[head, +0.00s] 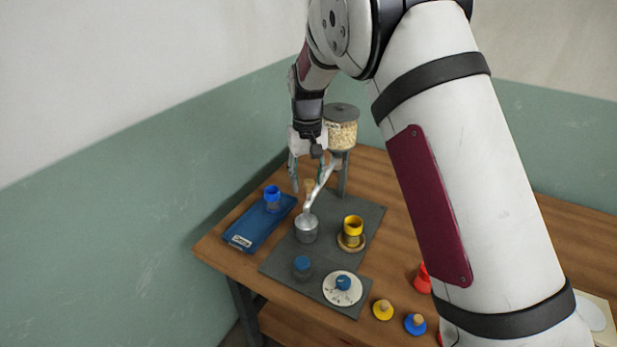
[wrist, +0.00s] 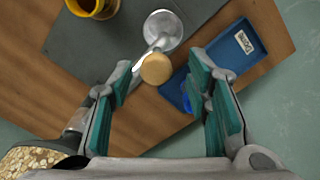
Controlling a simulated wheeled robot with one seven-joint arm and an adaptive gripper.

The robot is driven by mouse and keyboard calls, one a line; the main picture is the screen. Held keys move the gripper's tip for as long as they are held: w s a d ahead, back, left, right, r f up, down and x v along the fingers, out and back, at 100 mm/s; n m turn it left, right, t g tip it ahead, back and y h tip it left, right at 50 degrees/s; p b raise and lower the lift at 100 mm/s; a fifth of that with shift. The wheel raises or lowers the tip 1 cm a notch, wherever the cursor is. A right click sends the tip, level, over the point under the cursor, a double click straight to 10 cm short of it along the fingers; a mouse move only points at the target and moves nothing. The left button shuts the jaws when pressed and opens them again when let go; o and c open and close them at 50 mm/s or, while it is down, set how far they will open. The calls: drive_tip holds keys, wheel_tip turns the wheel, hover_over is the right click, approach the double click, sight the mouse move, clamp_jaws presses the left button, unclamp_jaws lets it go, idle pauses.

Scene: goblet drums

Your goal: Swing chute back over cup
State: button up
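The silver chute (head: 323,187) slants down from below a jar of pale pieces (head: 342,133). Its lower end appears over a grey metal cup (head: 306,230), left of the yellow cup (head: 353,226) on a round wooden base. A round wooden knob (wrist: 156,69) sits on the chute; it also shows in the head view (head: 309,185). My gripper (wrist: 164,80) is open, with its teal-padded fingers apart on either side of the knob. I cannot tell whether either finger touches it. The yellow cup is partly cut off in the wrist view (wrist: 93,5).
A blue tray (head: 245,233) with a blue-topped jar (head: 272,198) lies left of the grey mat (head: 368,212). A blue-topped pot (head: 302,267) and a white dish (head: 342,289) stand in front. Small yellow, blue and red pieces lie near the table's front edge.

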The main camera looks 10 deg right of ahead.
drive_tip(key=shift+d+r, duration=0.1)
wheel_tip(320, 180, up, 12)
idle(0.6)
drive_tip(key=s+d+r+t, duration=0.1)
drive_tip(key=s+d+r, duration=0.2)
drive_tip(key=s, duration=0.3)
drive_tip(key=s+d+r+m, duration=0.1)
drive_tip(key=s+d+r, duration=0.1)
drive_tip(key=s+r, duration=0.25)
drive_tip(key=s+d+r+t, duration=0.1)
drive_tip(key=s+d+r, duration=0.15)
drive_tip(key=s, duration=0.35)
drive_tip(key=s+d+f+t, duration=0.1)
drive_tip(key=s+d+f, duration=0.1)
drive_tip(key=s, duration=0.8)
drive_tip(key=s+d+f+t, duration=0.1)
drive_tip(key=s+d+f, duration=0.1)
drive_tip(key=s, duration=0.7)
drive_tip(key=shift+s+d+f+m+t, duration=0.15)
drive_tip(key=shift+s+f+m+t, duration=0.15)
drive_tip(key=shift+s+f+t, duration=0.1)
